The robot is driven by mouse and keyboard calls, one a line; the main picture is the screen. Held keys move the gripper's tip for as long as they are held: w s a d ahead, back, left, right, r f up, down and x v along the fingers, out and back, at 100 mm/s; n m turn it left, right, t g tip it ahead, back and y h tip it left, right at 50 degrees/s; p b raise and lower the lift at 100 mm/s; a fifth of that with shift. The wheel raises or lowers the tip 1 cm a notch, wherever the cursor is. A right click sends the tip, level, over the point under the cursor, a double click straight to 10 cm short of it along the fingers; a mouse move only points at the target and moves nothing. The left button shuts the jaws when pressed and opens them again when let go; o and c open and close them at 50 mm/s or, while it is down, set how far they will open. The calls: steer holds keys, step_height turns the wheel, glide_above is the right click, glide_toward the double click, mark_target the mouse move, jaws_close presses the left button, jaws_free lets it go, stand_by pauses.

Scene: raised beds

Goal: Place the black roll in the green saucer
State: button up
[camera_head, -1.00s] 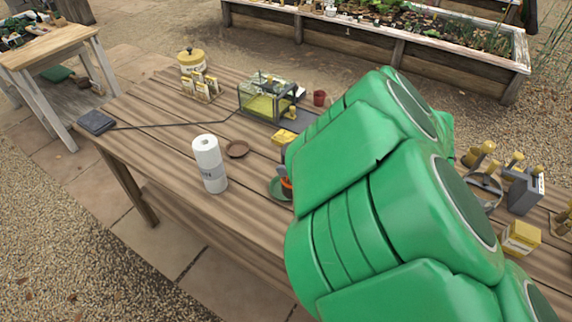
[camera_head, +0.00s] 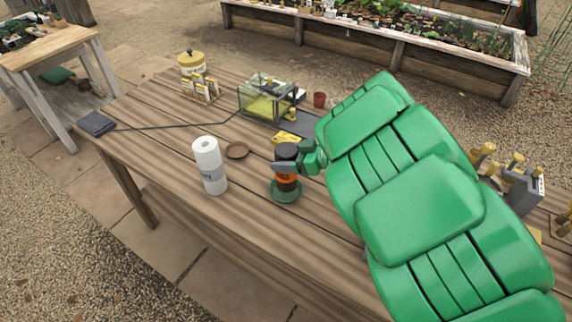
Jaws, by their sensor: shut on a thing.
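The black roll (camera_head: 287,150) stands upright between the fingers of my gripper (camera_head: 284,167), which is shut on it. The green saucer (camera_head: 286,198) lies on the table directly below. An orange part (camera_head: 287,179) shows between the gripper and the saucer. I cannot tell whether it belongs to the roll or is a separate thing, nor whether the roll's hidden lower end touches the saucer. My green arm reaches in from the right and covers much of the table there.
A white paper roll (camera_head: 209,166) stands left of the saucer, with a small brown dish (camera_head: 237,150) behind it. A yellow block (camera_head: 285,138), a glass case (camera_head: 266,100) and a red pot (camera_head: 319,99) are farther back. The table's front left is clear.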

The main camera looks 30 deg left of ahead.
steer(key=shift+w+a+f, duration=0.2)
steer(key=shift+w+f, duration=0.05)
steer(key=shift+f, duration=1.75)
steer(key=o, duration=1.2)
steer(key=v, duration=1.2)
